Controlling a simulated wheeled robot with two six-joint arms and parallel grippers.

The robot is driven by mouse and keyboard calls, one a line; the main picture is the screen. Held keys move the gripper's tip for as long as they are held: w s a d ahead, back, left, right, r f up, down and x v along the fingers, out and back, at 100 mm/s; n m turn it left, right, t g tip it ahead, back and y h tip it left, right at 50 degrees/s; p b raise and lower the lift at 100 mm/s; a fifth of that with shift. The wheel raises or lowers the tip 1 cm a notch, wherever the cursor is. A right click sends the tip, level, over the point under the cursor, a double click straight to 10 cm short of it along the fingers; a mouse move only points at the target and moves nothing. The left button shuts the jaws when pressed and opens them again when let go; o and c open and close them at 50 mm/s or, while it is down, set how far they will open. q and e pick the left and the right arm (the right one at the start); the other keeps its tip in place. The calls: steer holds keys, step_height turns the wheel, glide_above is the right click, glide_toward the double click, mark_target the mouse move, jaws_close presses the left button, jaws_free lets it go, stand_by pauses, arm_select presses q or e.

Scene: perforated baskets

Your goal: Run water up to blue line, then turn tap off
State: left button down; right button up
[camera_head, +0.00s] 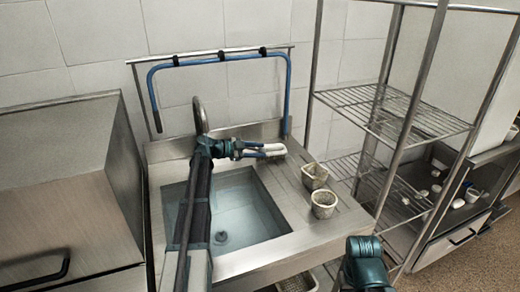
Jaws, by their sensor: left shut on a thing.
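The sink basin (177,200) is set in a steel counter and holds clear, bluish water (250,215), with a dark drain visible below. I cannot make out a blue line on its walls. The curved tap (199,112) stands behind the basin, partly hidden by my left arm. No stream from it can be made out. My right gripper is not visible; only part of my right arm shows at the bottom.
A blue bent tube (220,58) hangs on a rail behind the sink. Two small perforated baskets (314,176) (324,204) stand on the counter to the right. A wire shelf rack (390,112) is further right. A steel cabinet (60,190) stands left.

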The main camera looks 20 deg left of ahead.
arm_select(q)
steer(key=shift+s+a+f+m+g+h, duration=0.1)
steer(key=shift+s+a+m+g+h, duration=0.1)
steer(key=shift+s+m+g+h, duration=0.55)
steer(key=shift+s+a+f+m+g+h, duration=0.1)
steer(key=shift+s+a+m+g+h, duration=0.1)
steer(key=shift+s+m+g+h, duration=0.55)
steer(key=shift+s, duration=0.1)
steer(key=c, duration=0.5)
jaws_free()
steer(key=shift+r, duration=0.1)
